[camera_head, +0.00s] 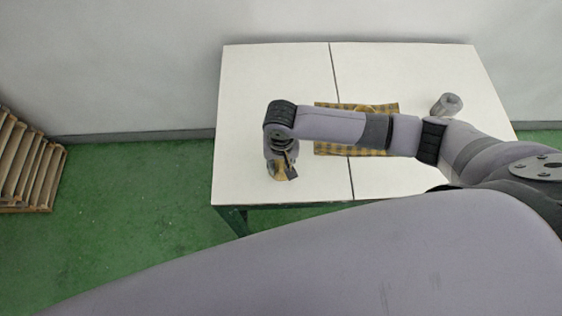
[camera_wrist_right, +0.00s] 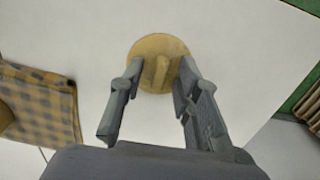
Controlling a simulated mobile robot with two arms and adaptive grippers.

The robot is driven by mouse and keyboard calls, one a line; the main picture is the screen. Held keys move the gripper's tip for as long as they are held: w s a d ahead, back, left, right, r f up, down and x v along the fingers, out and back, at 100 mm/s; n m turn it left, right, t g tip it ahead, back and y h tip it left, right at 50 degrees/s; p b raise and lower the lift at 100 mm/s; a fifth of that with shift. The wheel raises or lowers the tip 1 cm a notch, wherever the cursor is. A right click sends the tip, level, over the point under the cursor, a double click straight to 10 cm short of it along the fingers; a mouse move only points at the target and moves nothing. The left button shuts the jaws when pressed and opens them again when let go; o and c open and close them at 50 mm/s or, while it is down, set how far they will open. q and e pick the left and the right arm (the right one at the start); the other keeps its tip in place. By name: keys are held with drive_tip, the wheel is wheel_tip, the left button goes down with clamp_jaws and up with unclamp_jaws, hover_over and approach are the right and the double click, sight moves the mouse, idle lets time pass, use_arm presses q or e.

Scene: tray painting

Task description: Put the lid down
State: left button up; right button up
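The lid is a round, tan wooden disc (camera_wrist_right: 178,46) with a raised bar handle, seen in the right wrist view against the white table. My right gripper (camera_wrist_right: 160,68) has its two fingers spread, one on each side of the handle, with gaps visible between them and the handle. In the head view my right gripper (camera_head: 282,160) points down over the left part of the table, and a bit of the lid (camera_head: 290,172) shows beneath it. The lid seems to lie on the tabletop. My left gripper is not in view.
A yellow-and-grey checked cloth (camera_head: 330,148) lies mid-table, partly hidden by my right arm, with a tan object on it. A grey cup-like container (camera_head: 447,104) stands at the right. The white table (camera_head: 240,90) is clear around the lid. Wooden slats (camera_head: 25,165) stand far left.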

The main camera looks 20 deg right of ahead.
sight(281, 166)
wheel_tip(281, 166, up, 12)
drive_tip(key=shift+r, duration=0.15)
idle(0.3)
idle(0.5)
